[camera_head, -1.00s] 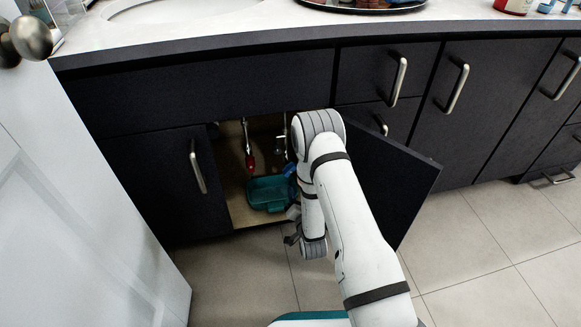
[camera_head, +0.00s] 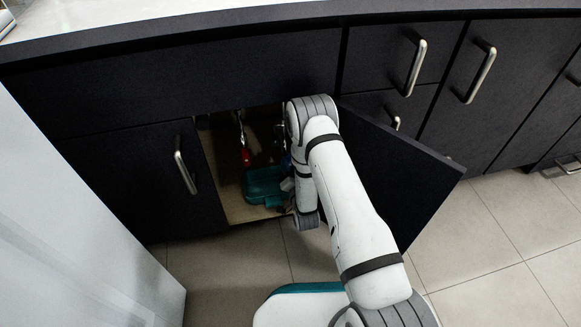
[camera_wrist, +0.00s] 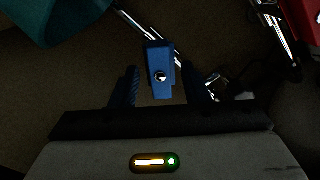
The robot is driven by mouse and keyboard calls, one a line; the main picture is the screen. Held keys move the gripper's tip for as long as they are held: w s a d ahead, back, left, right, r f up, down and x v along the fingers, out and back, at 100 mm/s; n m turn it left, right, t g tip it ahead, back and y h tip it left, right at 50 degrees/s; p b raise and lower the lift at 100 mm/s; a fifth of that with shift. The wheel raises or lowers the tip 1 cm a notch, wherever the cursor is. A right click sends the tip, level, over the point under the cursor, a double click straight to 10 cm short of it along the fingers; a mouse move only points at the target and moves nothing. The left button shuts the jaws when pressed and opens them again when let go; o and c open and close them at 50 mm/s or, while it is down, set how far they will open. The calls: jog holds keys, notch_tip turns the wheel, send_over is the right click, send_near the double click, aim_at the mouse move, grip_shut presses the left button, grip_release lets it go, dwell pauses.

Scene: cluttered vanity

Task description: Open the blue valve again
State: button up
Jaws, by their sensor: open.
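The blue valve (camera_wrist: 160,72) shows in the wrist view as a blue handle with a round screw, on a shiny metal pipe. My gripper (camera_wrist: 163,80) is open, with one dark finger on each side of the blue handle. Gaps show between the handle and both fingers, so it is not gripped. In the head view my arm reaches into the open cabinet under the counter and hides most of the gripper and the blue valve.
A red valve handle (camera_head: 246,157) hangs left of my arm; red also shows at the wrist view's upper right (camera_wrist: 303,18). A teal bin (camera_head: 262,188) stands on the cabinet floor. The open cabinet door (camera_head: 395,180) is close on my arm's right.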

jog(key=shift+w+a, duration=0.1)
jog(key=shift+w, duration=0.35)
jog(key=shift+c, duration=0.3)
grip_shut()
